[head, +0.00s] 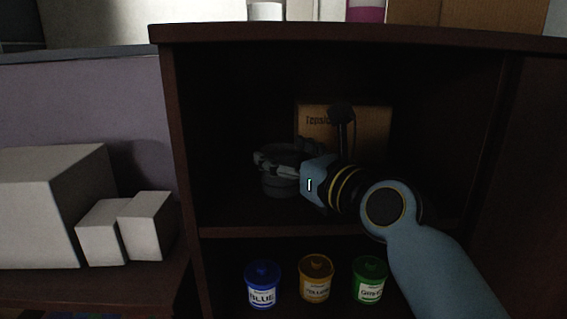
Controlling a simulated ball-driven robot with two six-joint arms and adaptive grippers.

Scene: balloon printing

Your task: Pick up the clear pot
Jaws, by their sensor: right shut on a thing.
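The clear pot (278,184) looks dark grey and stands upright in the shadowed upper compartment of the brown cabinet. My right gripper (270,160) reaches into this compartment from the right and is shut on the pot at its upper part. The fingers cover much of the pot's rim. Whether the pot touches the shelf is hard to tell in the shadow. My left gripper is not in view.
A cardboard box (375,126) stands behind my right gripper. Blue (262,285), yellow (315,279) and green (369,280) lidded pots stand in the lower compartment. The cabinet's side wall (182,180) and top edge (350,35) frame the opening. White boxes (45,205) stand at left.

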